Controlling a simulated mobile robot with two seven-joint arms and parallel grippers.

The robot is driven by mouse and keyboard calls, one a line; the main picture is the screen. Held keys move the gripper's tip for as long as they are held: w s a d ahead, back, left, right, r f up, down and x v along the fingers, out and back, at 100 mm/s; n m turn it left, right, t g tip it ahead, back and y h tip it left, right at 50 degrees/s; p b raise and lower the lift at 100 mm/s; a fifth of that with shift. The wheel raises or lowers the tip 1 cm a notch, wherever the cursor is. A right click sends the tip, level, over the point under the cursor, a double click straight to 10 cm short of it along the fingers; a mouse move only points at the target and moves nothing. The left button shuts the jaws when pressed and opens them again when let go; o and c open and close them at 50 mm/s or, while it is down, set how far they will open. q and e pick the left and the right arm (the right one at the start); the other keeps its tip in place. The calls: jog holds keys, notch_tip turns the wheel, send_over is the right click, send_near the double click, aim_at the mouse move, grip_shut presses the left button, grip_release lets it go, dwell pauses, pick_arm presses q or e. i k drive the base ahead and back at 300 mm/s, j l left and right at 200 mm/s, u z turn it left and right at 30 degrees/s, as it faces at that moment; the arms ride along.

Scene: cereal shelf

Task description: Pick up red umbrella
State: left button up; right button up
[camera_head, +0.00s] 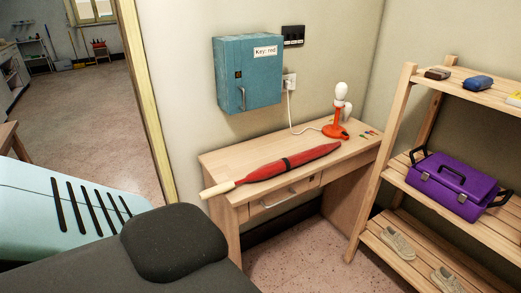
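A closed red umbrella (286,163) with a dark band around its middle lies on the light wooden desk (225,155). Its pale handle (217,190) points to the lower left and sticks out past the desk's left front corner. Its tip points right, toward the lamp. Neither of my grippers shows in this view.
An orange lamp (335,130) with a white bulb stands at the back of the desk. A blue key cabinet (248,75) hangs above. A wooden shelf (398,175) at the right holds a purple toolbox (452,185) and shoes (397,243). A doorway opens at the left.

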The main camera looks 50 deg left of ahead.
aim_at(266, 171)
jog(key=u, duration=1.3)
